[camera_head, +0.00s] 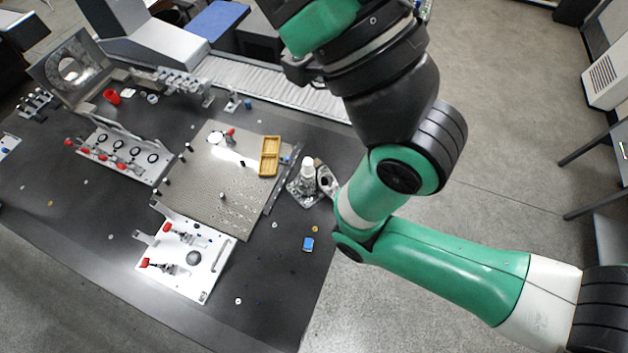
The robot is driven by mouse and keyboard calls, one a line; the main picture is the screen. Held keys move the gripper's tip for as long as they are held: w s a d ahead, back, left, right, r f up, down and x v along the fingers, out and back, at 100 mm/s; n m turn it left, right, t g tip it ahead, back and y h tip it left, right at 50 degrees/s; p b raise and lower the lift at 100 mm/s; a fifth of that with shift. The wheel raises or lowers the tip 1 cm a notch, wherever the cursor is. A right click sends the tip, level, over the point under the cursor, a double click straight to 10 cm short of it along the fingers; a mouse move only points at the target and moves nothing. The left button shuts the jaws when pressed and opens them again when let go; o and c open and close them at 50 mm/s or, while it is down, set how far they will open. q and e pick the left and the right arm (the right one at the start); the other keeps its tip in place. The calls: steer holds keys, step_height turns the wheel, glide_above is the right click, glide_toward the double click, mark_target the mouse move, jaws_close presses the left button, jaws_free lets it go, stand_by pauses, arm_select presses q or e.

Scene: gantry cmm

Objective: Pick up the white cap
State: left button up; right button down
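A white, bottle-shaped piece with a narrower top (308,170) stands upright on a grey metal fixture near the right edge of the dark table. I cannot tell whether its top is a separate cap. A small round white piece (216,138) lies on the perforated plate's far part, and it too is too small to identify. My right arm comes in from the right and bends up past the fixture to the top edge. My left arm and gripper are not in view.
The perforated metal plate (190,185) holds a yellow tray (269,157). A white plate with red-handled clamps (185,262) is in front, and a clamp rail (120,153) is at left. A blue block (308,244) lies front right. A conveyor (275,88) runs behind the table.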

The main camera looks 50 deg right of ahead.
steer(key=shift+c, duration=1)
jaws_free()
